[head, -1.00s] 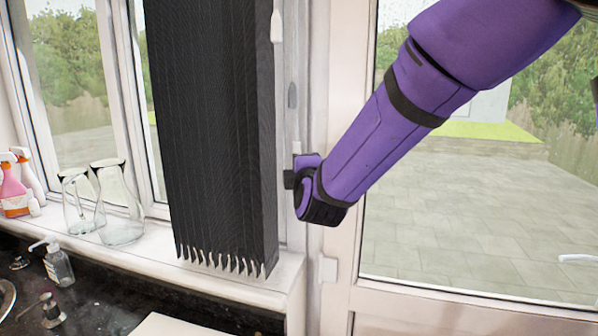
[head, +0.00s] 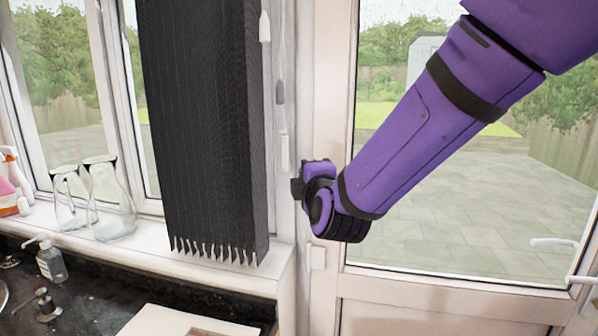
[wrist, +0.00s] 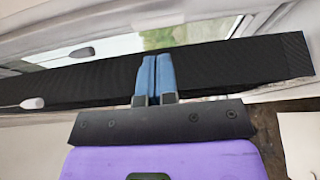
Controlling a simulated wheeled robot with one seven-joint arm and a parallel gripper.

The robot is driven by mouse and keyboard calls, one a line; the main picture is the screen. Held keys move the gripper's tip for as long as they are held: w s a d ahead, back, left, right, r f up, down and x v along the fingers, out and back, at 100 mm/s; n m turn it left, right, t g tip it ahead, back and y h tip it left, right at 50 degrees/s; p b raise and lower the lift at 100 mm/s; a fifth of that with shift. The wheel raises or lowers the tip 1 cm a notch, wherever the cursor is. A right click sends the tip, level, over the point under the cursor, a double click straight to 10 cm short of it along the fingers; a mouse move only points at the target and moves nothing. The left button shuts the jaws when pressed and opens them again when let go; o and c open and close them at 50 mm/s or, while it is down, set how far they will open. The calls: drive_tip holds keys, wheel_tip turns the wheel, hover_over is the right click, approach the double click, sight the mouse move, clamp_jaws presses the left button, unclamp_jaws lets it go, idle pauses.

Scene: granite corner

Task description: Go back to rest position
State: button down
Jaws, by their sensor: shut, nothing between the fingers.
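My gripper (wrist: 155,80) shows in the wrist view with its two blue fingers together and nothing between them. The black gathered blind (wrist: 225,65) lies behind the fingers in that view; I cannot tell whether they touch it. In the head view my purple arm reaches down from the upper right, and its wrist end is just right of the blind (head: 205,130), in front of the white door frame. The fingers do not show clearly in the head view.
A glass door (head: 440,200) with a white handle (head: 585,281) is at the right. Glass jugs (head: 110,205) and spray bottles (head: 14,175) stand on the windowsill at the left. Below are a dark counter (head: 100,290), a soap dispenser (head: 50,262) and a pale board (head: 160,322).

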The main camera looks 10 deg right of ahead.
drive_tip(key=s+d+m+g+h, duration=0.1)
drive_tip(key=s+d+m+g, duration=0.5)
drive_tip(key=s, duration=0.8)
drive_tip(key=s+d+m+g+h, duration=0.1)
drive_tip(key=s+d+m+g, duration=0.5)
drive_tip(key=s+d+m, duration=0.7)
drive_tip(key=s+d, duration=0.1)
drive_tip(key=d, duration=0.2)
drive_tip(key=shift+s+r+g, duration=0.3)
drive_tip(key=shift+s, duration=0.1)
drive_tip(key=shift+s, duration=0.1)
